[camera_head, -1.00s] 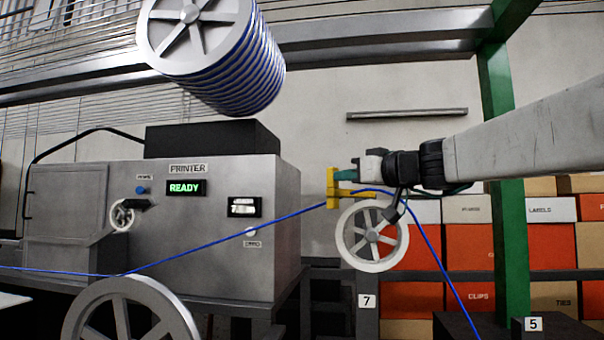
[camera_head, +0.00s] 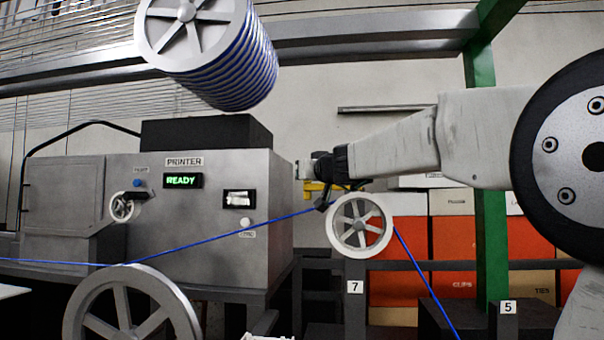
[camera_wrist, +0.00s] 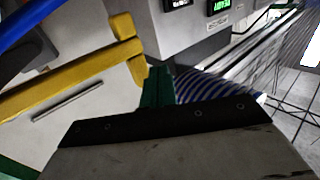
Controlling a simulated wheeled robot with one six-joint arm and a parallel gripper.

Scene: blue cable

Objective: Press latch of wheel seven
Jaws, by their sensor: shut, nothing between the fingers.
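Wheel seven (camera_head: 360,224) is a pale spoked wheel on a dark post with a "7" label (camera_head: 355,287). Its yellow latch (camera_head: 314,187) shows at its upper left, partly hidden by my arm. In the wrist view the latch (camera_wrist: 75,82) is a yellow bar with a crosspiece at its end. My gripper (camera_wrist: 158,85) is shut and empty, its green fingers appearing close beside the crosspiece. I cannot tell whether they touch. In the head view the fingertips are hidden. The blue cable (camera_head: 215,236) runs to wheel seven and drops away on its right.
A grey printer (camera_head: 200,225) with a green "READY" display stands left. A cable spool (camera_head: 225,55) hangs above it, and a large wheel (camera_head: 130,305) is in front. A green post (camera_head: 490,240), a "5" label (camera_head: 508,307) and shelf boxes (camera_head: 455,240) lie right.

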